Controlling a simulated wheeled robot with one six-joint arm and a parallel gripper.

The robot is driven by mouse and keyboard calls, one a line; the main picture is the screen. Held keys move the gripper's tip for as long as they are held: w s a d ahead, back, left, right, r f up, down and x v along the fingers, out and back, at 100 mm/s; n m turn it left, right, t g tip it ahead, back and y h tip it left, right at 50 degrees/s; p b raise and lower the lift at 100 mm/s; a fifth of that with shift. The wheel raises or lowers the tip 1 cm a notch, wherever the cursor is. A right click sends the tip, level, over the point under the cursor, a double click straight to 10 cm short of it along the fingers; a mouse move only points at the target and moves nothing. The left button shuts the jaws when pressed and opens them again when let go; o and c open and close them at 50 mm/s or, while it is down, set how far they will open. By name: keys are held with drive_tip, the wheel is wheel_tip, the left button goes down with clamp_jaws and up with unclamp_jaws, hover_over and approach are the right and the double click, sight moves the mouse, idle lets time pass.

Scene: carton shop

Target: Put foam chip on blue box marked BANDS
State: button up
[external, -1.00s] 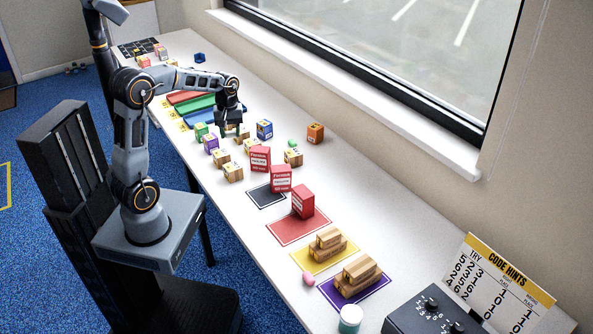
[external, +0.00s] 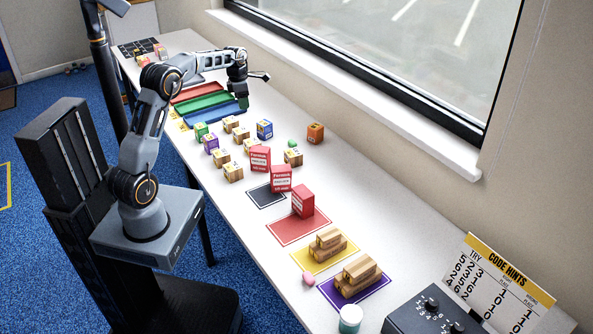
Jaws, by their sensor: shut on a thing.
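My gripper (external: 241,99) is raised above the table, by the right end of the blue tray. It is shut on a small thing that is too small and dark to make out. A blue box (external: 265,129) with a pale label stands upright on the table, nearer than my gripper and apart from it; its lettering is too small to read.
Red (external: 197,92), green (external: 204,103) and blue (external: 214,115) trays lie under my arm. Several wooden boxes (external: 233,172) crowd around the blue box, with a purple box (external: 211,144) and an orange box (external: 315,132). Red cartons (external: 303,201) stand nearer. The window-side strip is mostly clear.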

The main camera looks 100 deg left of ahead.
drive_tip(key=w+a+f+p, duration=0.2)
drive_tip(key=w+a+f, duration=0.1)
drive_tip(key=a, duration=0.3)
drive_tip(key=p, duration=0.2)
hover_over(267, 122)
drive_tip(key=f, duration=0.5)
drive_tip(key=shift+s+d, duration=0.3)
drive_tip(key=shift+d, duration=0.05)
drive_tip(key=shift+w+a+f+p, duration=0.1)
drive_tip(key=shift+a+f+p, duration=0.15)
drive_tip(key=shift+f+p, duration=0.6)
drive_tip(key=shift+f, duration=1.15)
drive_tip(key=shift+f, duration=0.15)
drive_tip(key=o, duration=0.9)
